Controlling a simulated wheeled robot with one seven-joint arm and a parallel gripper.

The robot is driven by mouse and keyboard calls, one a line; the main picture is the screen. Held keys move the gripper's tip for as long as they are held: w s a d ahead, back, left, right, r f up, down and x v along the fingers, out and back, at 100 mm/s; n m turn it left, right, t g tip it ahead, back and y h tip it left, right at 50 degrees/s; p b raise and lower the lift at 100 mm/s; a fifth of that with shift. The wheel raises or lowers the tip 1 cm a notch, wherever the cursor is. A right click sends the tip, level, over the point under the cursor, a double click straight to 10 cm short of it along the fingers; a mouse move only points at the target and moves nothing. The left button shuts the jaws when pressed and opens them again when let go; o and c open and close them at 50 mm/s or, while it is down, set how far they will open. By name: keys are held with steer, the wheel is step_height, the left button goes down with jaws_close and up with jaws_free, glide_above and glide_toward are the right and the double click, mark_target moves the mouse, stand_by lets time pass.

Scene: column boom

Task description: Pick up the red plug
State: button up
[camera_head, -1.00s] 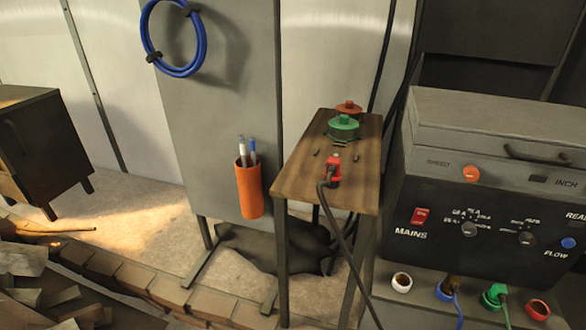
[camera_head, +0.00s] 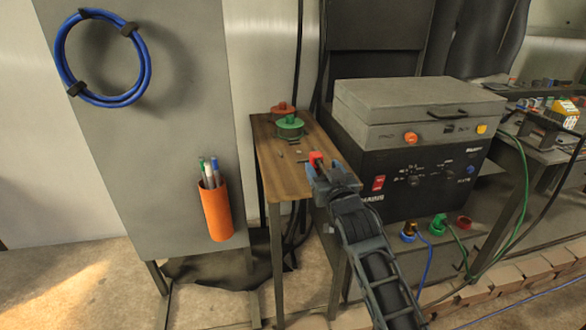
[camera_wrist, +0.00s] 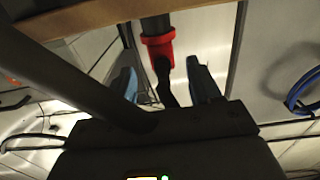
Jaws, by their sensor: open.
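The red plug (camera_head: 316,158) stands near the front end of the small wooden table (camera_head: 268,160). In the wrist view the plug (camera_wrist: 158,48) shows as a red collar with a dark cable running from it towards my wrist. My gripper (camera_head: 322,176) is at the table's front end, right at the plug, and partly hides it in the head view. In the wrist view my gripper (camera_wrist: 162,66) is open, with one finger on each side of the plug's line. I see gaps beside the plug, and nothing is held.
A green plug (camera_head: 289,126) and a brown-red one (camera_head: 283,108) are further back on the table. A dark machine (camera_head: 415,165) with a grey lid stands close on the right. An orange pen holder (camera_head: 214,211) is on the panel at left, below a blue cable coil (camera_head: 104,97).

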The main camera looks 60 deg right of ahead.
mark_target(314, 154)
steer(key=p+x, duration=0.1)
steer(key=x, duration=0.6)
steer(key=shift+w+d, duration=0.15)
steer(key=shift+w, duration=0.2)
steer(key=c, duration=1.1)
steer(key=shift+r, duration=0.1)
